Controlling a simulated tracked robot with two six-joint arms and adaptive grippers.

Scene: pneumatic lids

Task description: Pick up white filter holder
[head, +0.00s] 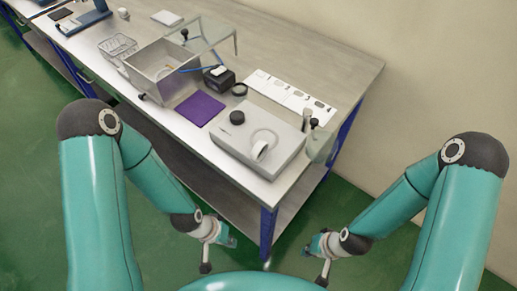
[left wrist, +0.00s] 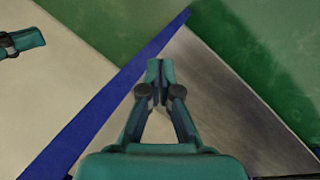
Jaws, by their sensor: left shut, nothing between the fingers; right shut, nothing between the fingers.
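A white round piece with a ring (head: 262,147), which looks like the white filter holder, lies on top of a light grey box (head: 225,143) near the bench's right end. Its fine shape is too small to tell. My left gripper (head: 230,240) is shut and empty, off the bench's front edge and apart from the box. Its closed fingers show in the left wrist view (left wrist: 160,68). My right gripper (head: 312,246) is shut and empty, off the bench's right end. Part of it shows at the left of the left wrist view (left wrist: 28,40).
The bench (head: 310,58) has a blue leg (head: 267,232) between my grippers. The back right is clear.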

